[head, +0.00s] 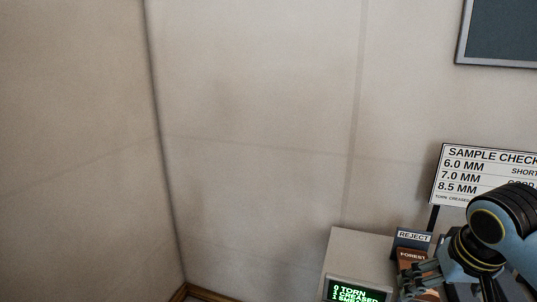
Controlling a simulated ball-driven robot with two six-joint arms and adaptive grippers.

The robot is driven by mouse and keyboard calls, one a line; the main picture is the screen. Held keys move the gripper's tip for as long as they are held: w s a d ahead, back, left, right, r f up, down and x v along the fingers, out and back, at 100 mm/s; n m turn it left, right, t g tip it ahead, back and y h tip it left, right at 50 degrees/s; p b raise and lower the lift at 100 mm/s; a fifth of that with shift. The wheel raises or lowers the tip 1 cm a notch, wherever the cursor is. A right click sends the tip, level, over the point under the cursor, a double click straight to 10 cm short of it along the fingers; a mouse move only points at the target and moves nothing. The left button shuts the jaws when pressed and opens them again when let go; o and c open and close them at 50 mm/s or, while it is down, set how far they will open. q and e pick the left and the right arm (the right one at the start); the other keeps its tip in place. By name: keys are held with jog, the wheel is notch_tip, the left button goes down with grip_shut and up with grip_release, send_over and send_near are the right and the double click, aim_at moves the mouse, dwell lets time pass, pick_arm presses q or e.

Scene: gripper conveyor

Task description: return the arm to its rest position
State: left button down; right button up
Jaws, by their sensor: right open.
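My right gripper (445,285) shows at the lower right, at the end of a blue and black arm that comes in from the right edge. Its fingers point down toward the front of the picture and look apart. I see nothing held between them, though the fingertips are partly cut off by the lower edge. My left gripper and arm are not in the picture.
A pale counter (345,252) stands at the lower right with a green-lettered display (358,291). Behind the gripper are a REJECT bin (413,238) and a brown FOREST box (411,256). A SAMPLE CHECK sign (465,175) stands on a post. Bare walls fill the left.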

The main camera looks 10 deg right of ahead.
jog(key=s+a+r+n+y, duration=0.1)
jog(key=s+a+n, duration=0.1)
jog(key=s+a, duration=0.5)
jog(key=s+a+n, duration=0.2)
jog(key=s+n, duration=0.1)
jog(key=s, duration=0.8)
notch_tip(320, 180, down, 38)
jog(key=s+d+g+b, duration=0.2)
jog(key=d+b, duration=0.1)
jog(key=b, duration=0.9)
pick_arm(q)
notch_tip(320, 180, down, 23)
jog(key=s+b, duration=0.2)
jog(key=b, duration=0.8)
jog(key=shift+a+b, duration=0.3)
jog(key=shift+b, duration=0.1)
pick_arm(e)
jog(key=s+f, duration=0.9)
jog(key=f, duration=0.4)
jog(key=s+f+g, duration=0.1)
jog(key=s+f, duration=0.8)
jog(key=f, duration=0.4)
jog(key=shift+s+d+f+m, duration=0.15)
jog(key=shift+d+f+m, duration=0.15)
jog(key=shift+f+m, duration=0.1)
